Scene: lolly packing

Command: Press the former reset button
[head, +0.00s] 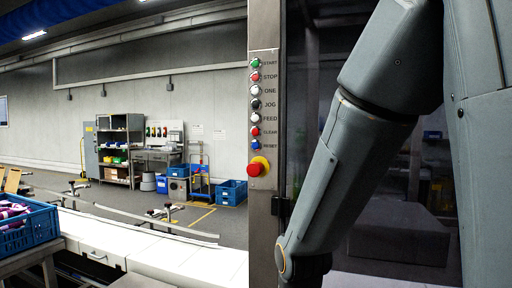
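The reset button (255,145) is a small blue button on a vertical metal panel (262,190) in the head view. The label RESET stands to its right. It is the lowest of a column of small buttons, below the red clear button (255,131) and above a large red emergency button (257,168) on a yellow base. My arm fills the right side of the view and reaches down to the bottom edge, to the right of the panel. My gripper is out of view below the frame. Nothing visible touches the reset button.
A dark glass door (300,130) stands right of the panel, partly behind my arm. At lower left are a white conveyor surface (160,245) and a blue crate (30,232) with purple-wrapped items. Shelves (120,140) and blue crates (231,192) stand far back on open floor.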

